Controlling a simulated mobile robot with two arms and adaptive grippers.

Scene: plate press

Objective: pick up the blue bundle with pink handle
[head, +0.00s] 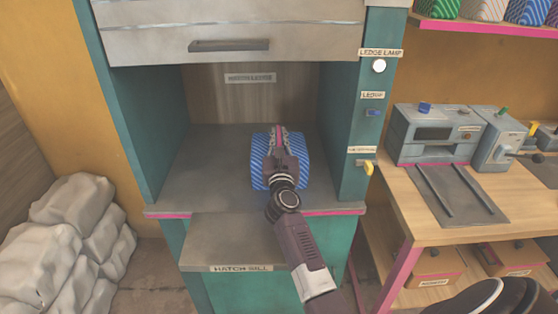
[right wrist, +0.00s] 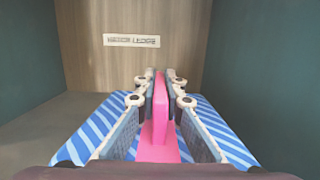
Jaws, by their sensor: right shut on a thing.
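The blue bundle (head: 259,164) has white diagonal stripes and sits on the grey ledge inside the teal hatch. It also shows in the right wrist view (right wrist: 230,138), with its pink handle (right wrist: 160,112) standing up in the middle. My right gripper (head: 280,140) is over the bundle, and in the right wrist view (right wrist: 160,90) its two fingers are shut on the handle, one on each side. My arm and gripper hide part of the bundle's top in the head view. My left gripper is in neither view.
The hatch has teal side walls (head: 341,130) and a raised grey door (head: 150,35) above. A sill (head: 220,238) labelled "HATCH SILL" juts out in front. A wooden bench (head: 400,230) with a grey machine (head: 432,130) stands right. White sacks (head: 60,235) are piled left.

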